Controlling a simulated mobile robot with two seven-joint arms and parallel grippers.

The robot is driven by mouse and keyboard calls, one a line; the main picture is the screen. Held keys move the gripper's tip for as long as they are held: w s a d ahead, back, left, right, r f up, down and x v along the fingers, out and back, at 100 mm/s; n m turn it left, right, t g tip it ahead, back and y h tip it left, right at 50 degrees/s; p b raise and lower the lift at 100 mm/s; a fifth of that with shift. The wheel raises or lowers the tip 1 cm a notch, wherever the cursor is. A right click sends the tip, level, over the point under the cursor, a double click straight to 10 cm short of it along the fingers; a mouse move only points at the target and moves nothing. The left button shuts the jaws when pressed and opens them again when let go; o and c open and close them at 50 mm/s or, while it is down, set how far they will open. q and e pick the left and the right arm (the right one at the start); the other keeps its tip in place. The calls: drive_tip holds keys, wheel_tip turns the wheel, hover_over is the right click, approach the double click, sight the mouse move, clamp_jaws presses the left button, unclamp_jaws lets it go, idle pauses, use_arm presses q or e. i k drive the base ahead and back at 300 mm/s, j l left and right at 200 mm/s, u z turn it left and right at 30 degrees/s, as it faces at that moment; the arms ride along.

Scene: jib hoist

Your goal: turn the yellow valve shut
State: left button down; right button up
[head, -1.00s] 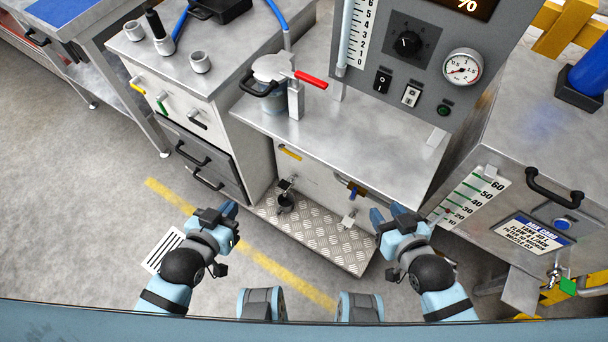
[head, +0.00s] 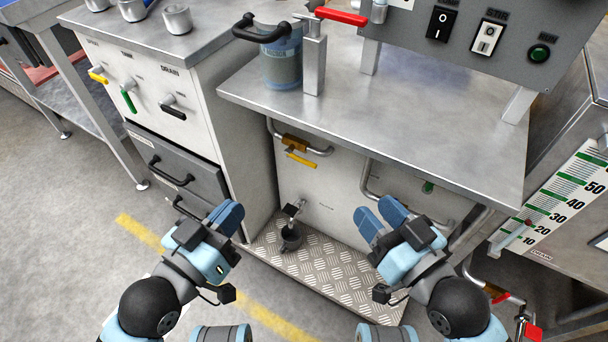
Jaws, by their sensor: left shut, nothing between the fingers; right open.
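A yellow valve lever (head: 301,159) sits on a pipe with a brass body (head: 291,142) on the white panel under the steel bench. The lever slants down to the right, at an angle to the pipe. Another yellow handle (head: 98,76) is on the cabinet panel at the left, beside a green and a black one. My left gripper (head: 230,216) is shut and empty, in front of the drawers, below and left of the yellow lever. My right gripper (head: 380,215) is open and empty, below and right of it. Neither touches a valve.
The steel bench top (head: 400,120) overhangs the white panel. A red lever (head: 341,17) is above the bench. A pipe (head: 372,180) runs near my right gripper.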

sight(304, 161)
drive_tip(key=j, duration=1.2)
drive_tip(key=i+j, duration=0.1)
drive_tip(key=j, duration=0.4)
drive_tip(key=k+u, duration=0.05)
